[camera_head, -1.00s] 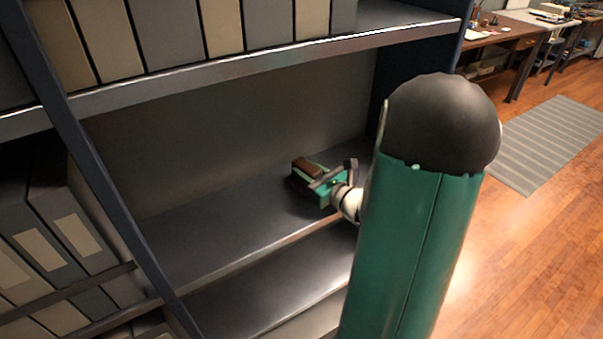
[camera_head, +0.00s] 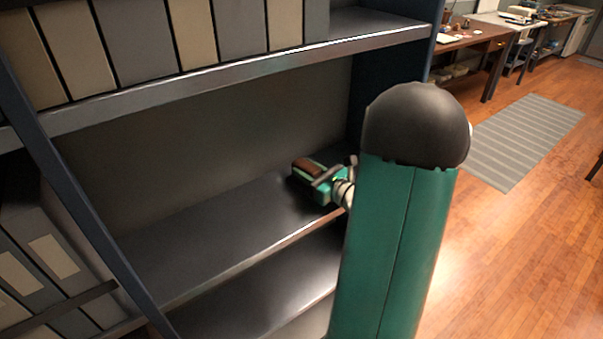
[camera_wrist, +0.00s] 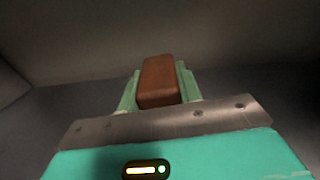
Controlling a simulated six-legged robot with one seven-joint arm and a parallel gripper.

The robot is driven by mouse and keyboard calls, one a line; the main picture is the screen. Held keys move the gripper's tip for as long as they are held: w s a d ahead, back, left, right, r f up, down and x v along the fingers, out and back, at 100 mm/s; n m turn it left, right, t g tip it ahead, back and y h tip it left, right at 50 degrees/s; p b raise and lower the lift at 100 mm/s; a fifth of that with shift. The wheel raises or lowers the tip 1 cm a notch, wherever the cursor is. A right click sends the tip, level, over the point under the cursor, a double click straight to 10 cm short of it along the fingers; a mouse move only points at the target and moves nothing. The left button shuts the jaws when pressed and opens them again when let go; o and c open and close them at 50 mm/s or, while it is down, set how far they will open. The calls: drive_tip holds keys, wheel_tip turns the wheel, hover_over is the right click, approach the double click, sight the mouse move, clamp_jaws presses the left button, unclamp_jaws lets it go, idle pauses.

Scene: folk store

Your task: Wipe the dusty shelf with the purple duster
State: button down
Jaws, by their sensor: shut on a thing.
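My gripper (camera_head: 309,172) is at the right part of the middle shelf (camera_head: 215,232), inside the bay. It is shut on a brown block-like handle (camera_wrist: 159,81), which shows between the two green fingers in the wrist view. The handle looks like the top of the duster; its purple part is hidden in both views. The shelf surface is dark grey and otherwise bare. I cannot make out dust on it.
Grey and beige binders stand on the upper shelf (camera_head: 240,73) and in the bay at left (camera_head: 40,262). A blue upright (camera_head: 75,205) divides the bays. A striped rug (camera_head: 525,140) and desks lie to the right.

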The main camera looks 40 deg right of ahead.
sight(306, 190)
drive_tip(key=shift+s+d+f, duration=0.1)
drive_tip(key=shift+s+d, duration=0.1)
drive_tip(key=shift+d, duration=1.05)
drive_tip(key=shift+s+d, duration=0.15)
drive_tip(key=shift+d, duration=1.05)
drive_tip(key=shift+s+a+r, duration=0.1)
drive_tip(key=shift+s+a, duration=0.05)
drive_tip(key=shift+s, duration=0.6)
drive_tip(key=shift+s+a+r, duration=0.1)
drive_tip(key=shift+s, duration=0.65)
drive_tip(key=shift+w+a+f, duration=0.1)
drive_tip(key=shift+w+a, duration=0.05)
drive_tip(key=shift+a, duration=1.1)
drive_tip(key=shift+w+a+f, duration=0.1)
drive_tip(key=shift+a, duration=1.15)
drive_tip(key=shift+w+a+f, duration=0.1)
drive_tip(key=shift+w+a, duration=0.05)
drive_tip(key=shift+a, duration=1.1)
drive_tip(key=shift+w+a+r, duration=0.1)
drive_tip(key=shift+w+a, duration=0.1)
drive_tip(key=shift+a, duration=1.45)
drive_tip(key=shift+w+a+r, duration=0.1)
drive_tip(key=shift+w+a, duration=0.1)
drive_tip(key=shift+a, duration=1.45)
drive_tip(key=shift+f, duration=0.15)
drive_tip(key=shift+d, duration=0.1)
